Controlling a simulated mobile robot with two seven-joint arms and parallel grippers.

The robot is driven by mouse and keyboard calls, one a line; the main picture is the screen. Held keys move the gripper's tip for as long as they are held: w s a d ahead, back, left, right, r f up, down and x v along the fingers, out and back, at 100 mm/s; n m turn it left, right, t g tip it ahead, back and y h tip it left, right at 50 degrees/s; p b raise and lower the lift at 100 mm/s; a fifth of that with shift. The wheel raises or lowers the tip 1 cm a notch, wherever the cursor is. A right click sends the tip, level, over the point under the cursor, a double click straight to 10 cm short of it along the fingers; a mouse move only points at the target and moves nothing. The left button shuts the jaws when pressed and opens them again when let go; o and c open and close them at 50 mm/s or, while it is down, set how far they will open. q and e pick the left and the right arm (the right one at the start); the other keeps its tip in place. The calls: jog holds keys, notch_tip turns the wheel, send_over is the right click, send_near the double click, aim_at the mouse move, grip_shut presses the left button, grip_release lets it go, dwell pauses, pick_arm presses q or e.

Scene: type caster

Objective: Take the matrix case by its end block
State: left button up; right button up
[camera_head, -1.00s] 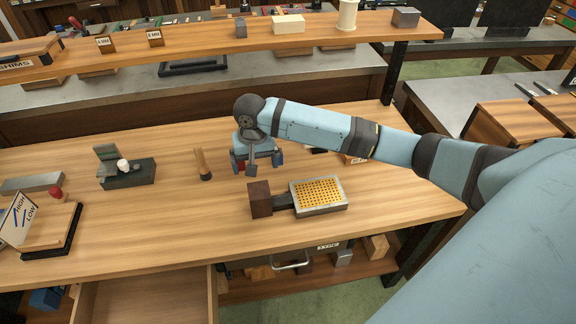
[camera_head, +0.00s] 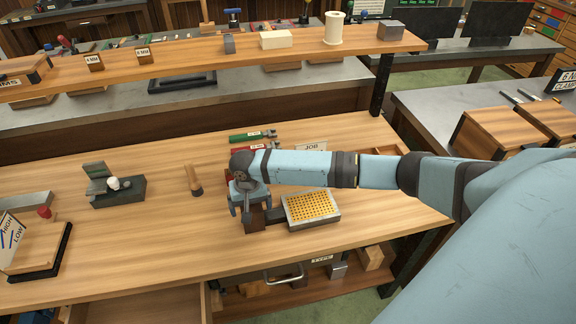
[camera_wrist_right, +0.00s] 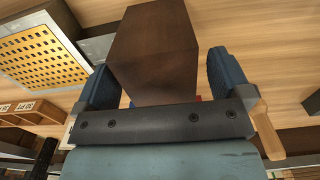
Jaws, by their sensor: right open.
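The matrix case (camera_head: 312,208) is a grey-framed plate with a yellow face of dark holes, lying on the wooden bench. A short dark bar joins it to a dark brown end block (camera_head: 255,220) on its left. My right gripper (camera_head: 246,210) is at the end block and partly hides it. In the right wrist view the end block (camera_wrist_right: 155,50) stands between the two open blue fingers of my right gripper (camera_wrist_right: 165,82). The left finger looks close to the block; a gap shows at the right finger. The case (camera_wrist_right: 45,60) shows at upper left. My left gripper is not in view.
A wooden-handled tool (camera_head: 194,180) stands left of my right gripper. A dark green fixture (camera_head: 118,190) and a sloped board with a HIGH/LOW sign (camera_head: 12,238) lie farther left. Green and red tools (camera_head: 252,136) lie behind my arm. A raised shelf (camera_head: 200,58) spans the back.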

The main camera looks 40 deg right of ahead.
jog(key=shift+f, duration=0.65)
jog(key=c, duration=1)
jog(key=shift+c, duration=0.5)
jog(key=shift+r, duration=0.15)
